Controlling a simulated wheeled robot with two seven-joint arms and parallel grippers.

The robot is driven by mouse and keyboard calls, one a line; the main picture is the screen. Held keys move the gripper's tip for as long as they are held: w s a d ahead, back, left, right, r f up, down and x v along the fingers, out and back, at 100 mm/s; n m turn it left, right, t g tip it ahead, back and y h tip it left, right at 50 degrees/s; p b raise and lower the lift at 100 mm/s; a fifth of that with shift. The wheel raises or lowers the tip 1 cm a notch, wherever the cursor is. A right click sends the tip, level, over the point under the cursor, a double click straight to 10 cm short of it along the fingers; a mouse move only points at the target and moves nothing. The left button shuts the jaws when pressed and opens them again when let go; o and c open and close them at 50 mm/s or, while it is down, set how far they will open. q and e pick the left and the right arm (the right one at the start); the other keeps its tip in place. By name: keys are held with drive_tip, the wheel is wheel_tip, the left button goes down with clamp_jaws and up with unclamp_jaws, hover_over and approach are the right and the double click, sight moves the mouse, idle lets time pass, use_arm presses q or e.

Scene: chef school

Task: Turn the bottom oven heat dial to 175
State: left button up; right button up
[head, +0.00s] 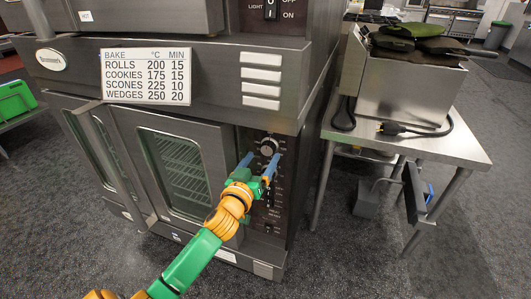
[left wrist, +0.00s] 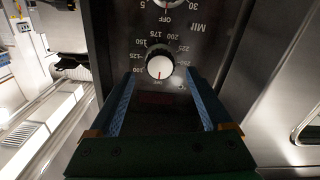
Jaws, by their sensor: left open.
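The bottom oven (head: 180,175) stands ahead, its control panel right of the glass door. The heat dial (head: 269,146), a round white-faced knob with a black rim, is near the top of that panel. The dial lies just beyond the fingertips (left wrist: 163,80), not gripped. My right gripper is not in view.
A bake sign (head: 146,76) on the oven lists cookies at 175. A second knob (left wrist: 166,4) with minute marks is by the heat dial. A metal table (head: 455,140) with a fryer (head: 405,90) stands right of the oven. The floor at lower right is clear.

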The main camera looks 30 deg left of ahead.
sight(267, 151)
use_arm(q)
drive_tip(key=shift+x, duration=1.9)
drive_tip(key=shift+f, duration=0.1)
clamp_jaws()
